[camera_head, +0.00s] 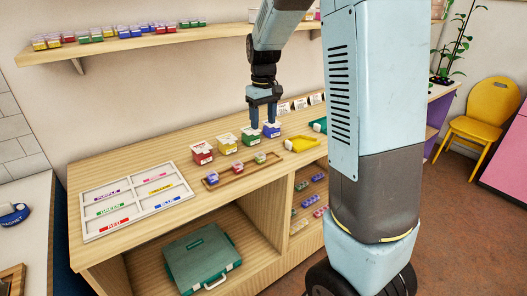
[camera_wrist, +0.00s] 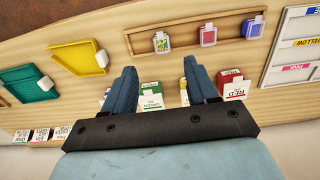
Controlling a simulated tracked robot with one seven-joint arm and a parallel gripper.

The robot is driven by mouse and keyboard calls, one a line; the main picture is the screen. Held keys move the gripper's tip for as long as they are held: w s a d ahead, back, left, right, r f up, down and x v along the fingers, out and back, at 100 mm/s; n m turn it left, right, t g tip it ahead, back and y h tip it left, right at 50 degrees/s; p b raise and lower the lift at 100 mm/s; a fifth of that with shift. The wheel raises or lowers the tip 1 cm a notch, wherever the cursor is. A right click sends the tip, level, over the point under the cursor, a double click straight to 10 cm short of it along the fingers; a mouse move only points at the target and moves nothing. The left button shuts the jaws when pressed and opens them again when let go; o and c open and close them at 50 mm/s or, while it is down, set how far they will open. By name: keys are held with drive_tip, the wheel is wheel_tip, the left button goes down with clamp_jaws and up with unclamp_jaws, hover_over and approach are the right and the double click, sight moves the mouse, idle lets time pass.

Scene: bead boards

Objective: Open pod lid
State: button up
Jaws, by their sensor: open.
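Three small pods stand in a row in a shallow wooden tray (camera_wrist: 182,50): a green one (camera_wrist: 160,42), a red one (camera_wrist: 208,36) and a purple-blue one (camera_wrist: 254,28). In the head view they are small, and I cannot tell how their lids sit. My gripper (camera_head: 263,126) points down over the bench, above the back row of boxes near the green box (camera_head: 250,136) and the blue box (camera_head: 272,130). In the wrist view its fingers (camera_wrist: 162,72) are spread, with nothing held between them; the green box shows in the gap beyond them.
A red box (camera_head: 201,153) and a yellow box (camera_head: 227,144) continue the row leftward. A white labelled sorting board (camera_head: 134,204) lies at the left. A yellow tray (camera_wrist: 78,58) and a green tray (camera_wrist: 28,84) lie on the other side. A shelf (camera_head: 130,42) hangs above.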

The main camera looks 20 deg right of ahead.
sight(263, 157)
wheel_tip(263, 157, down, 12)
drive_tip(key=shift+f, duration=0.1)
idle(0.4)
clamp_jaws()
idle(0.5)
